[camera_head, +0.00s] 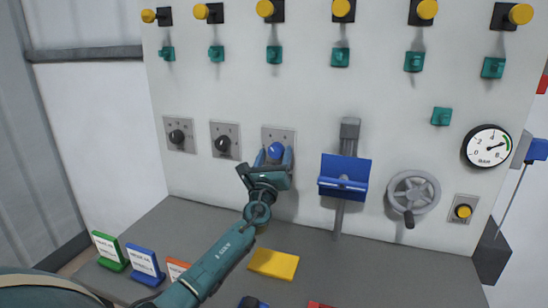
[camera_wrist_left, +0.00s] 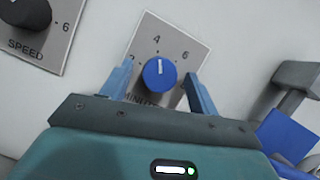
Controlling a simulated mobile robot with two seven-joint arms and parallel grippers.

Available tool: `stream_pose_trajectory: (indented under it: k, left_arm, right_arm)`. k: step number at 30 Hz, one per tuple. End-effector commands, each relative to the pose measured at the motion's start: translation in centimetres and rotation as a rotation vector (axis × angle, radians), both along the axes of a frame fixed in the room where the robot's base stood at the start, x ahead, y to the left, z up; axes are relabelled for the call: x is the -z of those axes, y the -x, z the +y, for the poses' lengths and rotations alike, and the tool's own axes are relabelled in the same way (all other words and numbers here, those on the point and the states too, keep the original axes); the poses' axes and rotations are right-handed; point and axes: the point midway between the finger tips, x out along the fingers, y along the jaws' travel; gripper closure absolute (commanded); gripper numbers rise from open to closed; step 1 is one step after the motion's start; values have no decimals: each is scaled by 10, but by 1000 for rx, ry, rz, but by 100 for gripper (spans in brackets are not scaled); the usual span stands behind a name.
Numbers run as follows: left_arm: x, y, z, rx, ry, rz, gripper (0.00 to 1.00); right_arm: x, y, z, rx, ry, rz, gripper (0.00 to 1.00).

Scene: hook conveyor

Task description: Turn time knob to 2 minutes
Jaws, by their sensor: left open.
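The time knob is the blue knob (camera_head: 276,151) on a grey square plate on the white panel. In the left wrist view the blue knob (camera_wrist_left: 159,74) has a white mark pointing roughly up toward the 4. The 6 is to its right; the number at left and the label below are partly hidden by my gripper. My left gripper (camera_head: 275,156) is open in front of the plate, and in its wrist view the blue fingers (camera_wrist_left: 162,78) stand on either side of the knob, apart from it. My right gripper is not in view.
Black knobs (camera_head: 222,143) sit left on similar plates; one is labelled SPEED. A blue lever handle (camera_head: 345,177) juts out close at right, then a grey handwheel (camera_head: 413,193) and a gauge (camera_head: 487,146). A yellow block (camera_head: 273,264) and coloured cards (camera_head: 145,263) are on the shelf below.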

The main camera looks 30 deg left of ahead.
Motion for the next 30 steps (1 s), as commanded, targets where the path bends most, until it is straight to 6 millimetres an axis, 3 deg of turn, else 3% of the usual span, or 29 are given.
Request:
stream_pose_trajectory:
  k: [4, 20, 30]
  left_arm:
    - [0, 0, 0, 0, 0, 1, 40]
    - [1, 0, 0, 1, 0, 1, 83]
    - [1, 0, -1, 2, 47, -11, 84]
  right_arm:
    - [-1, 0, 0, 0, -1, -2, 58]
    - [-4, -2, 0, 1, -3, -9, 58]
    - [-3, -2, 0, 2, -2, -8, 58]
